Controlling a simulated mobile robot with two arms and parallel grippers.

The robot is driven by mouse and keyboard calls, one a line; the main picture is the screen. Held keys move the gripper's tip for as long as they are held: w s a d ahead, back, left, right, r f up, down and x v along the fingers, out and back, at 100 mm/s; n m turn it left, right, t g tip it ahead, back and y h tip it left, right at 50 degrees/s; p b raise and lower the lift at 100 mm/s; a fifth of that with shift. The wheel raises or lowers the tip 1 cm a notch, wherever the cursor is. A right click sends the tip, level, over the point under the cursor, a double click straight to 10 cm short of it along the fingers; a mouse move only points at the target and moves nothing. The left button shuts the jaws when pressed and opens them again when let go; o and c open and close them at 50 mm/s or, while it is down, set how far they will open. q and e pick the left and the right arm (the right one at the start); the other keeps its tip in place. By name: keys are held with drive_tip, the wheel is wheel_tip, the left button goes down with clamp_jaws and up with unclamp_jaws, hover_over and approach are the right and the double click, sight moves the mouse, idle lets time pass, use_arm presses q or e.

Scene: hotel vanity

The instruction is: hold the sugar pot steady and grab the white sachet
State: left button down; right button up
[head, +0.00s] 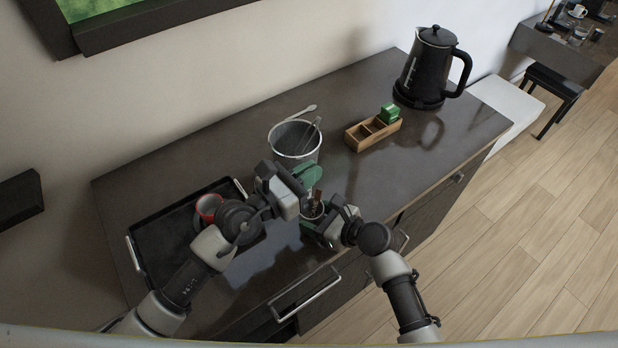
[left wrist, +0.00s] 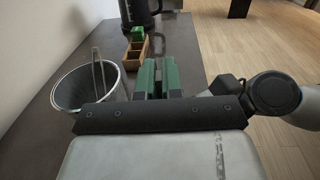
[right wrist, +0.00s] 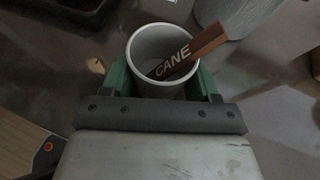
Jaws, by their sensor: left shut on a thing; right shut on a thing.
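The sugar pot is a small grey cup (right wrist: 134,62) near the counter's front edge; it also shows in the head view (head: 309,216). My right gripper (head: 316,228) is shut around its sides, a green finger on each side in the right wrist view. A brown sachet marked CANE (right wrist: 188,55) leans in the pot. My left gripper (head: 308,174) is above and just behind the pot, its green fingers (left wrist: 158,76) nearly together on a thin thing. I take this for the white sachet, hidden by the fingers. No white sachet shows in the pot.
A grey bucket (head: 286,150) with tongs stands behind the left gripper. A wooden box (head: 362,142) with a green packet (head: 390,113) and a black kettle (head: 428,68) stand farther right. A black tray (head: 160,232) with a red cup (head: 208,205) lies left.

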idle(0.3)
drive_tip(key=o, duration=1)
drive_tip(key=shift+o, duration=0.2)
drive_tip(key=v, duration=1.2)
drive_tip(key=shift+s+f, duration=0.1)
drive_tip(key=shift+f, duration=0.05)
